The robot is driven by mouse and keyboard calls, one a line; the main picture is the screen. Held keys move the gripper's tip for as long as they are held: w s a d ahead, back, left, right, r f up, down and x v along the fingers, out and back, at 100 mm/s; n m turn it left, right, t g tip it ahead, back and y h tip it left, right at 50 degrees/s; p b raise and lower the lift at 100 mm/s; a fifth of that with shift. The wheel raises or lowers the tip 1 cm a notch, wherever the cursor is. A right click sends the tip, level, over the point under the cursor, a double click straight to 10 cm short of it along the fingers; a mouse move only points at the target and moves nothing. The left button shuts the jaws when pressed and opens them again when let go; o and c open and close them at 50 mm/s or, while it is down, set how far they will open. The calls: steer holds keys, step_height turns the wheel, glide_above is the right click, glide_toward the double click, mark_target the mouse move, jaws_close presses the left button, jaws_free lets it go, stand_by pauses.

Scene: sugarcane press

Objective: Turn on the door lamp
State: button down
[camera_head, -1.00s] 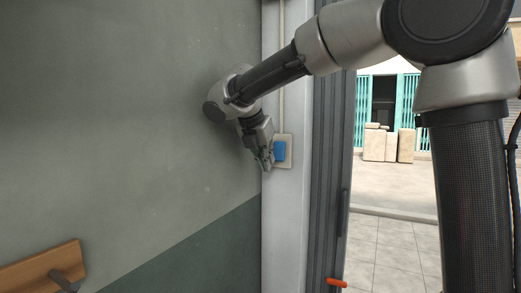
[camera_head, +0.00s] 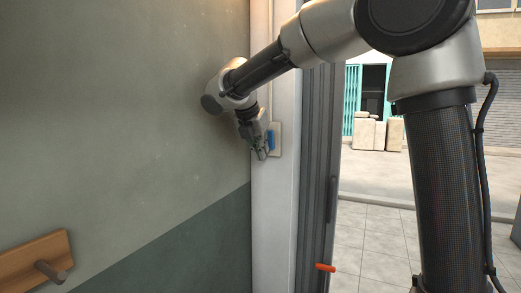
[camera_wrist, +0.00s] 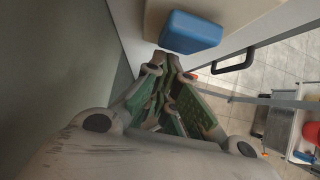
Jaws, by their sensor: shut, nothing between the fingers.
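The blue switch (camera_head: 271,140) sits on a pale plate (camera_head: 277,151) on the white door post. In the wrist view the blue switch (camera_wrist: 191,32) is large at the top, just beyond my fingertips. My gripper (camera_head: 262,157) is shut and empty, at the left edge of the switch plate. The wrist view shows its fingers (camera_wrist: 168,64) together, close below the switch; whether they touch it I cannot tell. The door lamp itself is not in view, but a warm glow shows on the upper wall and post.
The grey-green wall (camera_head: 120,110) is close on the left, with a wooden peg board (camera_head: 28,262) low down. Beyond is open tiled floor (camera_head: 370,245).

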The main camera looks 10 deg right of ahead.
steer(key=shift+r, duration=0.85)
